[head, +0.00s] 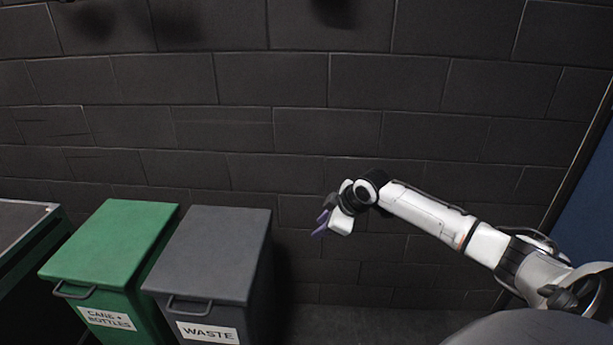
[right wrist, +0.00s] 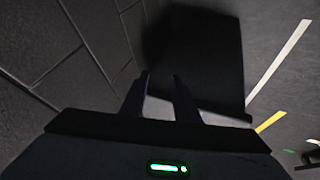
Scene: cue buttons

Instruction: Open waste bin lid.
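The waste bin is dark grey with a white "WASTE" label (head: 208,333) on its front. Its lid (head: 212,250) lies flat and shut, with a bar handle (head: 190,306) at the front edge. My right gripper (head: 321,224) is in the air to the right of the bin, apart from it and touching nothing. In the right wrist view its two fingers (right wrist: 160,80) stand apart with nothing held between them. A dark boxy shape (right wrist: 200,50) lies beyond the fingers there; I cannot tell for sure that it is the waste bin. My left gripper is not in view.
A green "CANS + BOTTLES" bin (head: 112,240) with its lid shut stands close on the left of the waste bin. Another dark bin (head: 22,222) is at the far left. A dark block wall (head: 300,130) runs behind. Floor right of the waste bin looks clear.

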